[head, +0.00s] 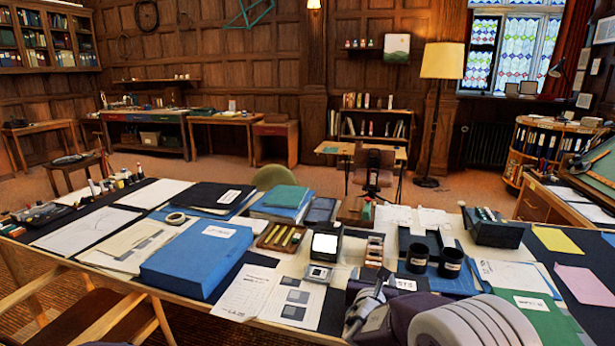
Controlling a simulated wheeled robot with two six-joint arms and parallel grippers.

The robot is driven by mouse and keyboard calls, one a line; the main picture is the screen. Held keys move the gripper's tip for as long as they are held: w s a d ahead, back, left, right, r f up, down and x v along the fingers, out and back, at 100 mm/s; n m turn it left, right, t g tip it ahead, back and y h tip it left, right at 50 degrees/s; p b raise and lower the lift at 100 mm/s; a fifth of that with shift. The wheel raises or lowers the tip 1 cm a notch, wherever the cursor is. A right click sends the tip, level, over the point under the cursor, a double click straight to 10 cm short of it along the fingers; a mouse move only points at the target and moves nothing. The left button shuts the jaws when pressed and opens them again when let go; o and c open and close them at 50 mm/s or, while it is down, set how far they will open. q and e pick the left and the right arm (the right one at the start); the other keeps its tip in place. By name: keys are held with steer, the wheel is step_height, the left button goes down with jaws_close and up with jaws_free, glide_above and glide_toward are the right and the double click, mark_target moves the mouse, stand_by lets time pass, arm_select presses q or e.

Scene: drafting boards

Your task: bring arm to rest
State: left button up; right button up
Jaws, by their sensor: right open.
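My right arm comes in at the bottom right, over the front edge of the long desk (262,262). My right gripper (371,297) is low over the front of the desk, just right of the printed sheets. It is open, and I see nothing between its fingers. The links and gripper hide part of the desk's front edge. My left arm and left gripper are out of view.
Near the right gripper are a card reader-like device (319,273), two black cups (417,258) and a green folder (543,318). A big blue box file (197,262) lies left of it. A wooden chair (95,318) stands at the front left.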

steer(key=s+d+f+m+h+b, duration=0.1)
steer(key=d, duration=0.1)
steer(key=s+d+f+m+g+b, duration=0.1)
steer(key=d+b, duration=0.1)
steer(key=d, duration=0.1)
steer(key=s+d+f+m+h+b, duration=0.1)
steer(key=d+m, duration=0.1)
steer(key=d, duration=0.1)
steer(key=shift+s+f+h+b, duration=0.15)
steer(key=shift+h+b, duration=0.15)
steer(key=shift+b, duration=0.05)
steer(key=s+d+f+m+g+b, duration=0.2)
steer(key=s+d+f+m+g, duration=0.15)
steer(key=s+f+m, duration=0.35)
steer(key=s+d+f+m+g+b, duration=0.25)
steer(key=s+f+m+g, duration=0.35)
steer(key=s, duration=0.3)
steer(key=s+a+f+m+g+y, duration=0.2)
steer(key=s+a+f+m+y, duration=0.6)
steer(key=s+a+m, duration=0.6)
steer(key=w+r+m+h+p, duration=0.1)
steer(key=w+r+m+p, duration=0.1)
steer(key=r+p, duration=2.1)
steer(key=shift+w+d, duration=0.45)
steer(key=shift+w, duration=0.1)
